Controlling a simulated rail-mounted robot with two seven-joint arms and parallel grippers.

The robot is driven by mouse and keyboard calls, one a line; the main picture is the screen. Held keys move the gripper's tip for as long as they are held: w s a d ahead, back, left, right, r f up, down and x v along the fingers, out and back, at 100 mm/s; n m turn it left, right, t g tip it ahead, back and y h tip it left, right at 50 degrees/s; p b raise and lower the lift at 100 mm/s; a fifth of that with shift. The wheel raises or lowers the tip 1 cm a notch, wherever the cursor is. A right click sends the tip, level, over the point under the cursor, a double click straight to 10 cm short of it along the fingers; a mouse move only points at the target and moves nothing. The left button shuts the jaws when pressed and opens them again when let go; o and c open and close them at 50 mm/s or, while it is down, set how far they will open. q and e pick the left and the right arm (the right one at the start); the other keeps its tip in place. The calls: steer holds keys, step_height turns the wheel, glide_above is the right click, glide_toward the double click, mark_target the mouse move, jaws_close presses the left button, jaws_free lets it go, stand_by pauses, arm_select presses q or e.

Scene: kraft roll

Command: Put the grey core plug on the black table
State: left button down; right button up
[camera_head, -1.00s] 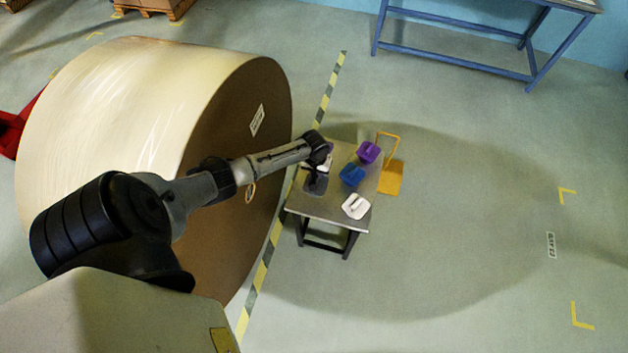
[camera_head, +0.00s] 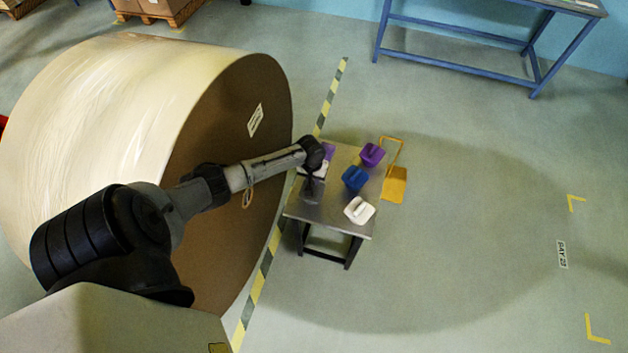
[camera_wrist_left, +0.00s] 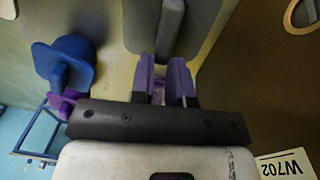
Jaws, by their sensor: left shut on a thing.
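The grey core plug (camera_wrist_left: 172,30) is a grey plate with a raised bar handle at the top of the left wrist view. My left gripper (camera_wrist_left: 165,82) has purple fingers shut on the end of that handle. In the head view my left gripper (camera_head: 313,176) points down over the left part of a small table with a grey top and dark legs (camera_head: 325,215). The plug there is a small grey shape (camera_head: 310,191), partly hidden by the gripper. I cannot tell whether it touches the tabletop. No plainly black tabletop shows. My right gripper is out of view.
A blue plug (camera_head: 354,178), a purple plug (camera_head: 371,154) and a white plug (camera_head: 359,210) stand on the same table. A blue-framed bench (camera_head: 460,57) is far back; floor to the right is clear.

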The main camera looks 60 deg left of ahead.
arm_select(q)
steer(key=shift+r, duration=0.1)
steer(key=c, duration=1.1)
jaws_free()
